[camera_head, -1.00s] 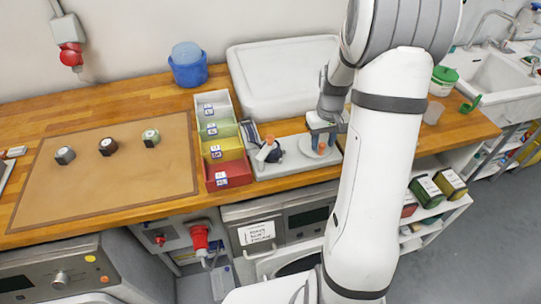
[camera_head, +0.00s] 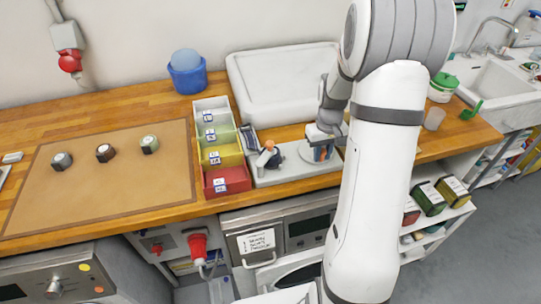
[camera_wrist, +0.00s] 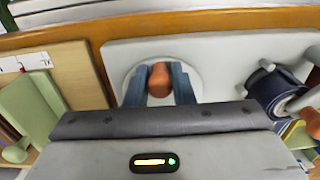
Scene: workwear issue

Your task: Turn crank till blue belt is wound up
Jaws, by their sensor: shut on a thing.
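A light grey winder base (camera_head: 268,180) stands on the wooden worktop, with a pale round crank disc (camera_head: 293,163) on its right part. In the wrist view, my gripper (camera_wrist: 160,84) is shut on the orange crank knob (camera_wrist: 159,80), one blue-grey finger on each side, above the disc (camera_wrist: 131,76). The dark blue belt (camera_wrist: 266,88) sits rolled on a spool at the right of the wrist view. In the head view it is small and dark (camera_head: 275,160); whether a loose length is left cannot be told.
Coloured bins (camera_head: 228,180) stand just left of the winder. A large white tray (camera_head: 280,85) lies behind it. A brown mat (camera_head: 100,190) with several small dark blocks lies at the left. The sink (camera_head: 500,85) is at the right.

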